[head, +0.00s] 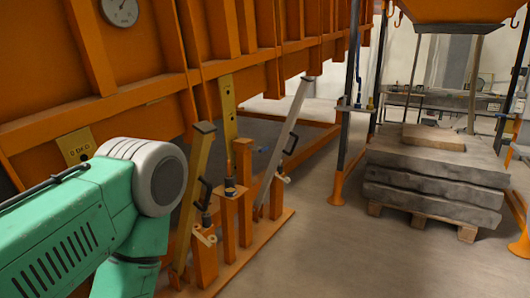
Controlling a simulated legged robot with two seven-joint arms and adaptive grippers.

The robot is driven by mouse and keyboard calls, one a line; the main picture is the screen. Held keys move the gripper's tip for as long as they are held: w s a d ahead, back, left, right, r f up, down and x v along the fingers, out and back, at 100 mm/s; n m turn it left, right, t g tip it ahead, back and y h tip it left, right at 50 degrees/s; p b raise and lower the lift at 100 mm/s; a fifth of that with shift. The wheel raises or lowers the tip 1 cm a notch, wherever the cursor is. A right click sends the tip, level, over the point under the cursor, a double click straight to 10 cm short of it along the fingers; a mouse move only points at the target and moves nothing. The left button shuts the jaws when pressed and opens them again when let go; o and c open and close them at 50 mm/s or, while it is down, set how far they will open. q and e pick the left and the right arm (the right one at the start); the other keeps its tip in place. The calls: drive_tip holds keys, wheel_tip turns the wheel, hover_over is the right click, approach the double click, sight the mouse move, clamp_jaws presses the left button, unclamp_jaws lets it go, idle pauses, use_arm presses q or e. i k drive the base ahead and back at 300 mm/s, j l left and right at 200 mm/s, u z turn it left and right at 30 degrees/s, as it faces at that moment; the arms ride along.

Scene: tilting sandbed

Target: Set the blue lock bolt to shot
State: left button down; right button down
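Neither gripper is in view. A green arm link of mine with a white-grey joint cap fills the lower left and hides part of the orange frame.
A yellow slanted lever (196,170) and a grey slanted lever (287,132), both with black handles, rise from an orange base (245,245). An orange ribbed wall (150,70) stands behind. Grey slabs (435,175) lie on a pallet at right. Floor between is clear.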

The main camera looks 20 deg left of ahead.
sight(261, 150)
drive_tip(key=i+l+u, duration=0.4)
drive_tip(key=i+l, duration=0.6)
drive_tip(key=i, duration=0.5)
drive_tip(key=i+l+u, duration=0.35)
drive_tip(key=i+l, duration=1.05)
